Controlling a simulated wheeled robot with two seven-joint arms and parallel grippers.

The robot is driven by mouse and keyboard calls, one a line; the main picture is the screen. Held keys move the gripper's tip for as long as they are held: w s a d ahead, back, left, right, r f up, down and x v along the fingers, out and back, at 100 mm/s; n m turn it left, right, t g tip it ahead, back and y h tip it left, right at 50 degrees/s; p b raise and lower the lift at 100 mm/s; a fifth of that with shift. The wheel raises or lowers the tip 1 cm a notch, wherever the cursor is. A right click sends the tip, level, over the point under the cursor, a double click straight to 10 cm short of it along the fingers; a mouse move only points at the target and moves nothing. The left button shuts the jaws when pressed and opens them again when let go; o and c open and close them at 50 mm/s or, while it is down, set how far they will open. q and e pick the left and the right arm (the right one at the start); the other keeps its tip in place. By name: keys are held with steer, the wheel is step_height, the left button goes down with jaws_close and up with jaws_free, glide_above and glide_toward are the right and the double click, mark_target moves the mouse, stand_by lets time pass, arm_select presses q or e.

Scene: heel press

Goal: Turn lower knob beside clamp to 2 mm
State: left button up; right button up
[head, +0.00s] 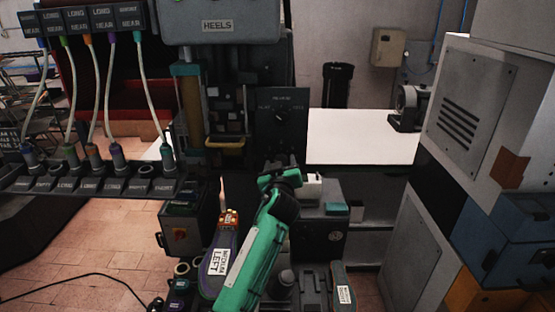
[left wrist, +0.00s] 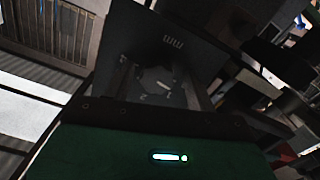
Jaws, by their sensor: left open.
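A dark panel (head: 296,98) stands right of the press column in the head view, with small lettering and a dark upper knob (head: 281,116). My left gripper (head: 279,177), on a green arm from below, is just under this panel and hides what lies behind it. In the left wrist view a dark plate (left wrist: 184,40) marked "mm" is ahead, with a dark knob (left wrist: 162,87) bearing a pale pointer line. A "2"-like mark shows near it, but the setting is too dim to read surely. My left gripper is open, with no visible grip on the knob.
The press head (head: 222,25) labelled HEELS hangs above. A rack (head: 85,182) with several cabled plugs stands at left. A purple shoe form (head: 217,262) labelled LEFT is beside my arm. A white bench (head: 360,140) lies behind, and grey cabinets (head: 480,105) at right.

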arm_select(q)
steer(key=shift+s+d+r, duration=0.15)
steer(key=shift+s, duration=0.05)
steer(key=c, duration=1)
arm_select(e)
steer(key=shift+s+d, duration=0.15)
steer(key=shift+d, duration=0.65)
steer(key=shift+a, duration=0.1)
